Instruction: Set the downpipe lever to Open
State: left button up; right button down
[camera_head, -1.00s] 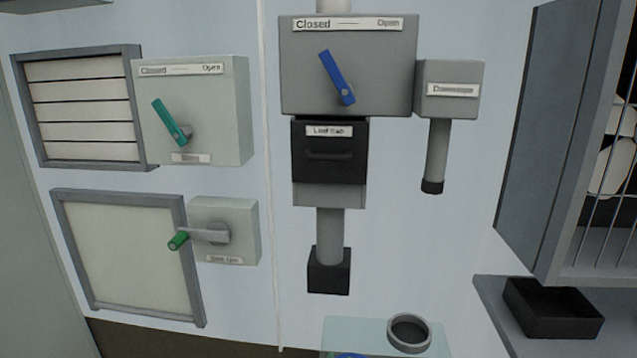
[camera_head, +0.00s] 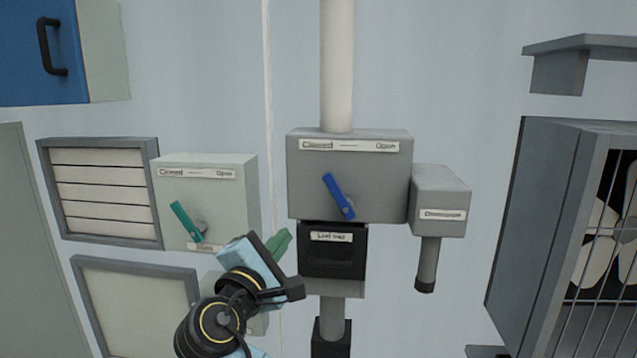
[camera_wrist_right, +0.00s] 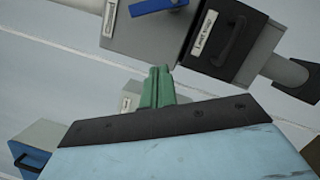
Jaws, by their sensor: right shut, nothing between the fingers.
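The downpipe lever is a blue handle (camera_head: 339,196) on the front of a grey box (camera_head: 380,190) on the pipe. Its free end tilts up and left, toward the Closed end of the label (camera_head: 349,145). Part of the blue lever also shows at the top of the right wrist view (camera_wrist_right: 158,6). My right gripper (camera_head: 281,243) has green fingers, shut and empty, below and left of the lever and apart from it. The fingers also show in the right wrist view (camera_wrist_right: 157,84). My left gripper is not in view.
A black leaf trap (camera_head: 331,258) sits under the lever box. A smaller grey box with a downpipe label (camera_head: 441,205) is at its right. A pale box with a teal lever (camera_head: 187,221) is at the left. A caged fan cabinet (camera_head: 550,240) stands far right.

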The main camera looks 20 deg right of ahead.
aim_at(340, 194)
jog(key=shift+a+r, duration=0.15)
jog(key=shift+r, duration=0.45)
jog(key=shift+w, duration=0.15)
jog(key=shift+w+d+r+p, duration=0.55)
jog(key=shift+w+d, duration=0.3)
jog(key=shift+d, duration=0.8)
jog(key=shift+w+d+r+p, duration=0.55)
jog(key=shift+w+d, duration=0.35)
jog(key=shift+d, duration=0.75)
jog(key=shift+w+d+r+p, duration=0.55)
jog(key=shift+w+d, duration=0.3)
jog(key=shift+d, duration=0.8)
jog(key=shift+r+m, duration=0.1)
jog(key=shift+m, duration=0.4)
